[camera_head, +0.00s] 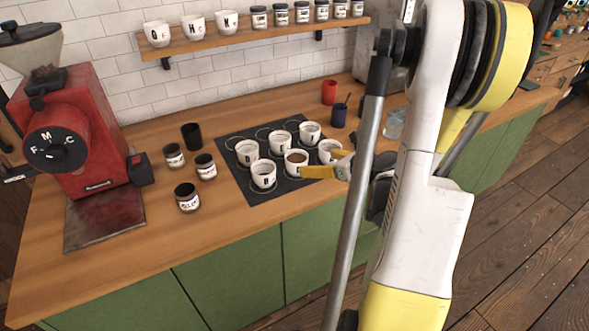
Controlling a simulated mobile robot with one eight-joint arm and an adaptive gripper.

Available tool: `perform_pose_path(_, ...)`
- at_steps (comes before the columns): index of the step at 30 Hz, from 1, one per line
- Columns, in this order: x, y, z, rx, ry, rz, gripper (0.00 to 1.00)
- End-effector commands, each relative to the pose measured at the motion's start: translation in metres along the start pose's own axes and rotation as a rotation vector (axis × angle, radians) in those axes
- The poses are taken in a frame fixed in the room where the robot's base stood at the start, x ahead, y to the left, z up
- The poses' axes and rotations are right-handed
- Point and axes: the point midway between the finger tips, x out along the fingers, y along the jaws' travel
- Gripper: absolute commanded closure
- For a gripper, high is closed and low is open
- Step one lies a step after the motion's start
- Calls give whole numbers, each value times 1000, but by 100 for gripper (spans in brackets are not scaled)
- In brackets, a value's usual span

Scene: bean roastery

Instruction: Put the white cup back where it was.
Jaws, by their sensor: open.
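Several white cups with dark letters stand upright on a black mat (234,169) on the wooden counter. A cup with brown contents (295,168) is at the front middle. A white cup (329,146) at the mat's right edge is partly hidden by my gripper. Another white cup (263,181) stands at the front left of the mat. The frame does not show which cup the task means. My gripper (322,171) is open beside the brown-filled cup and the right-edge cup. I cannot tell whether it touches either. My arm hides the area to its right.
A red grinder (75,125) stands at the left. Dark labelled jars (187,197) and a black cup (192,136) stand left of the mat. A red cup (329,92), a dark blue cup (339,115) and a glass (394,123) are behind. A wall shelf (190,46) holds cups and jars.

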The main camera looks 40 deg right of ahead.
Motion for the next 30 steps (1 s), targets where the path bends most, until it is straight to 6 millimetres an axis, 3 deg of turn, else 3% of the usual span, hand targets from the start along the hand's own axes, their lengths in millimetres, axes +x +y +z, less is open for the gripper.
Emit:
perform_pose_path(4, 0, 8, 5, -44, 11, 11, 9)
perform_pose_path(8, 6, 49, 24, -292, 71, 68, 9)
perform_pose_path(14, -8, 162, 59, -1041, 172, 251, 9)
perform_pose_path(18, -40, 234, 67, -1618, 180, 398, 9)
perform_pose_path(21, -70, 276, 65, -2032, 150, 502, 9)
perform_pose_path(25, -107, 312, 57, -2519, 80, 613, 9)
perform_pose_path(30, -138, 333, 48, -2938, -9, 696, 9)
